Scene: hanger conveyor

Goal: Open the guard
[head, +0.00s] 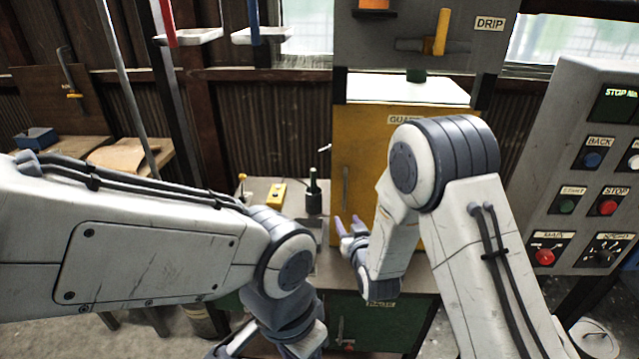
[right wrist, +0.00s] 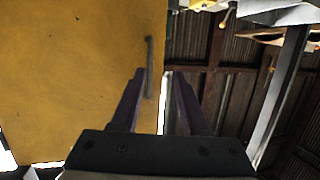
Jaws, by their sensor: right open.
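The guard (head: 375,160) is a yellow door with a label at its top, shut on the cabinet front in the head view. Its grey vertical handle (head: 346,188) is near the door's left edge. In the right wrist view the yellow guard (right wrist: 70,80) fills the left side, and its handle (right wrist: 149,66) stands just beyond the fingers. My right gripper (head: 347,227) is open and empty, in front of the guard, below the handle; its two fingers also show in the right wrist view (right wrist: 158,105). My left arm crosses from the left, its fingers not in view.
A control panel (head: 600,170) with buttons stands at the right. A bench (head: 258,190) left of the guard carries a yellow button box (head: 276,194) and a dark bottle (head: 313,195). A green cabinet (head: 375,325) is below. A DRIP panel (head: 480,60) with a yellow lever (head: 442,32) is above.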

